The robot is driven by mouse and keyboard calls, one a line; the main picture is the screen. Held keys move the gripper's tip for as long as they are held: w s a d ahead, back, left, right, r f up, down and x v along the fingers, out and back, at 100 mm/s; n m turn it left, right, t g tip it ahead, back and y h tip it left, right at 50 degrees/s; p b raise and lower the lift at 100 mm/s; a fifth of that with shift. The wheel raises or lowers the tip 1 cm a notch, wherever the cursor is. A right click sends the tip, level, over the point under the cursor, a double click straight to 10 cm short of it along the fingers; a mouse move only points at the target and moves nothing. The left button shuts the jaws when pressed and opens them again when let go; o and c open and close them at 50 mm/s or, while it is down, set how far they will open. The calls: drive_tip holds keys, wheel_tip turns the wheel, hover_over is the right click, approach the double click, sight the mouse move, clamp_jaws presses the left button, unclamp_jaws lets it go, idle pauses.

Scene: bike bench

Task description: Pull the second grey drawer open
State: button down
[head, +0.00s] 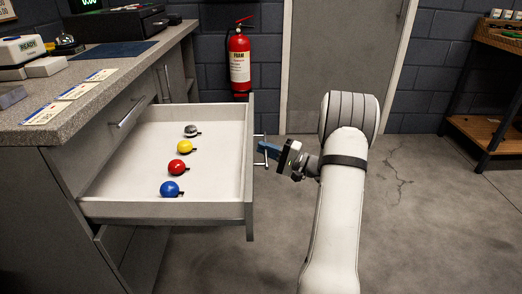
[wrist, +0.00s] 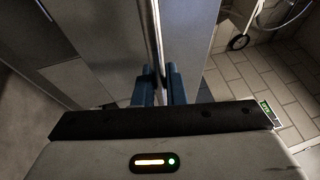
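The second grey drawer (head: 150,208) is pulled far out, below a shut top drawer (head: 100,140) with its own bar handle. Its tray holds a blue ball (head: 170,188), a red ball (head: 176,167), a yellow ball (head: 184,147) and a grey ball (head: 191,130), each with a small dark tab. My gripper (head: 264,147) is at the bar handle (head: 261,160) on the drawer's front. In the wrist view its blue fingers (wrist: 160,85) are close together with the thin bar between them. The exact contact is partly hidden.
The worktop (head: 110,82) stands left, with cards and devices on it. A fire extinguisher (head: 239,62) hangs on the wall behind the drawer. A wooden shelf unit (head: 490,133) stands at the right. The floor (head: 410,220) right of my arm is clear.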

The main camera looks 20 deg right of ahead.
drive_tip(key=shift+w+d+r, duration=0.1)
drive_tip(key=shift+w, duration=0.1)
drive_tip(key=c, duration=1.8)
unclamp_jaws()
drive_tip(key=shift+w, duration=0.1)
drive_tip(key=o, duration=0.3)
drive_tip(key=p+v, duration=0.2)
drive_tip(key=v, duration=0.5)
drive_tip(key=shift+s+d+f, duration=0.2)
drive_tip(key=shift+s+f, duration=0.05)
drive_tip(key=shift+s, duration=0.1)
